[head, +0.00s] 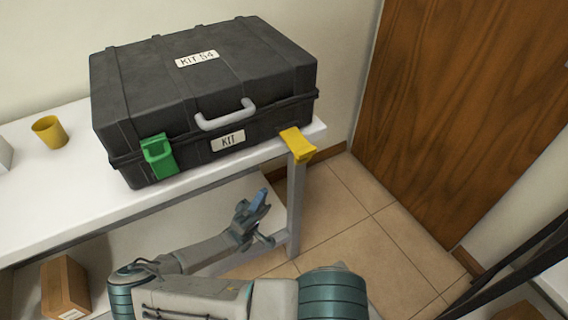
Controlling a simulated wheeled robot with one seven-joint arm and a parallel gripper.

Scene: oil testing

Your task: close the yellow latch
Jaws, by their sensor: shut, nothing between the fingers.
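A closed dark case (190,80) labelled "KIT 54" lies on the white bench. The yellow latch (298,143) is at the front right of the case. It is swung outward, sticking out past the bench edge, not flat against the case front. A green latch (158,157) at the front left hangs down against the case front. My gripper (262,197) is shut and empty, in front of the bench edge, below and left of the yellow latch and apart from it.
A light grey handle (226,116) sticks out between the latches. A yellow cup (49,131) stands on the white bench (40,190) at the left. A grey bench leg (296,200) stands beneath the yellow latch. A cardboard box (65,288) is on the lower shelf.

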